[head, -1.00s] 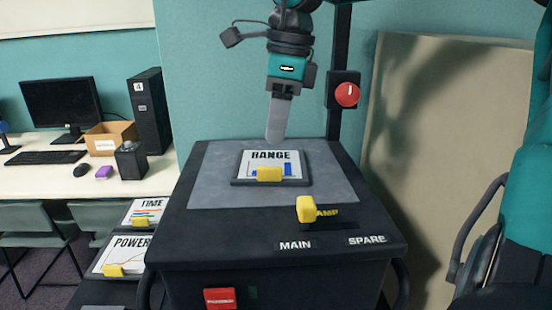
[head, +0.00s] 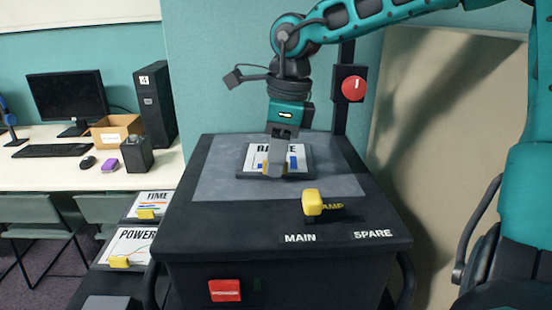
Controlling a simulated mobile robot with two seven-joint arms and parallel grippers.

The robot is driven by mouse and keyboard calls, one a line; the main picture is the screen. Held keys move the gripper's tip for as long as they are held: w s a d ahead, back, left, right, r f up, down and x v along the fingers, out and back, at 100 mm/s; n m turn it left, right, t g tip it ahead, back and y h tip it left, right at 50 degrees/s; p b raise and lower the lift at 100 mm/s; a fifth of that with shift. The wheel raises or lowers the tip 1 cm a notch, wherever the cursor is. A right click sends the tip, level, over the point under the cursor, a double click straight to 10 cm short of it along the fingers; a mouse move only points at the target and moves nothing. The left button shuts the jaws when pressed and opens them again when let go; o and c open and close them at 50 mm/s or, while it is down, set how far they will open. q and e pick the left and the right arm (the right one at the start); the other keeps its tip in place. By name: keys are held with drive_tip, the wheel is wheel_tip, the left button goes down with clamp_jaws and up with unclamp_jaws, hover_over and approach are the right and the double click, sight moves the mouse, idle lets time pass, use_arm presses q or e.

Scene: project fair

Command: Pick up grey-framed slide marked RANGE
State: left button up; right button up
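The grey-framed slide marked RANGE (head: 302,162) lies flat on the grey top panel of a black stand. It has a white face with a blue chart and a yellow tab (head: 265,166) at its front edge. My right gripper (head: 276,170) points down over the slide. Its grey fingers cover the middle of the label and most of the tab. The fingers overlap in this view, so I cannot tell whether they are open, or whether they touch the tab. My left gripper is not in view.
A yellow lamp switch (head: 312,202) and the labels MAIN and SPARE are on the stand (head: 185,222). A red button (head: 224,290) is on its front, a red knob (head: 353,89) on the post behind. TIME (head: 155,200) and POWER (head: 128,243) slides sit lower left.

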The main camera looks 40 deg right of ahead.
clamp_jaws()
drive_tip(key=shift+r, duration=0.15)
